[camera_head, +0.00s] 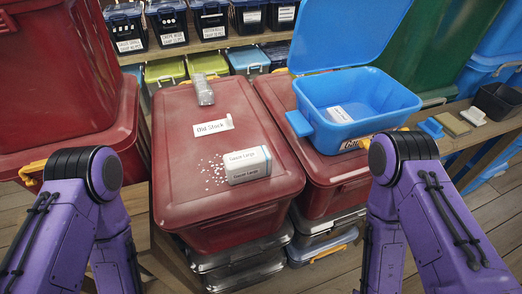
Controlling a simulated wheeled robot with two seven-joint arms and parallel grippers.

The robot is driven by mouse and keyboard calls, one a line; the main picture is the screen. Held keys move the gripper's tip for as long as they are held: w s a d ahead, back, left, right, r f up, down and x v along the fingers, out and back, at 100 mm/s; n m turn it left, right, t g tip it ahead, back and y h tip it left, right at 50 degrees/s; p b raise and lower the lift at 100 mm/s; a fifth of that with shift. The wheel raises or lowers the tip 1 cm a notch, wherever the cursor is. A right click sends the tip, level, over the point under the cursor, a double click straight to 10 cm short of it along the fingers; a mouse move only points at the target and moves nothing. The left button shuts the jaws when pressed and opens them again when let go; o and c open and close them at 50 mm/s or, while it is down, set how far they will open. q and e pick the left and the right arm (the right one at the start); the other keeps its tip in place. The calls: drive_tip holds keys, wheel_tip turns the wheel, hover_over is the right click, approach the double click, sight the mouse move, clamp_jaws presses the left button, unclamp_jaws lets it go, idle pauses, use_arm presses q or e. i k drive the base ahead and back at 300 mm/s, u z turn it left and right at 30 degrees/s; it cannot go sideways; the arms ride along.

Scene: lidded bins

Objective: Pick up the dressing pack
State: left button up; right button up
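A white and grey box (248,165) lies on the front right part of a red lid. Its printing looks like "Gauze Large". A small grey, shiny wrapped item (203,90) lies at the back of the same lid. A white label or flat pack (338,114) shows inside the open blue bin (355,125); I cannot tell which. No item can be clearly read as a dressing pack. Only purple links of my two arms show at the lower left and lower right, apart from these things. Both grippers are out of view.
The closed red bin (180,165) bears an "Old Stock" label and scattered white bits. The blue bin stands on another red bin (325,185), its lid raised behind. Large red bins (60,75) stack at left. Small labelled bins fill the back shelves. Sponge-like blocks (451,123) lie at right.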

sight(249, 164)
drive_tip(key=u, duration=0.85)
drive_tip(key=k, duration=0.95)
drive_tip(key=z, duration=0.85)
drive_tip(key=i, duration=0.5)
drive_tip(key=z, duration=0.05)
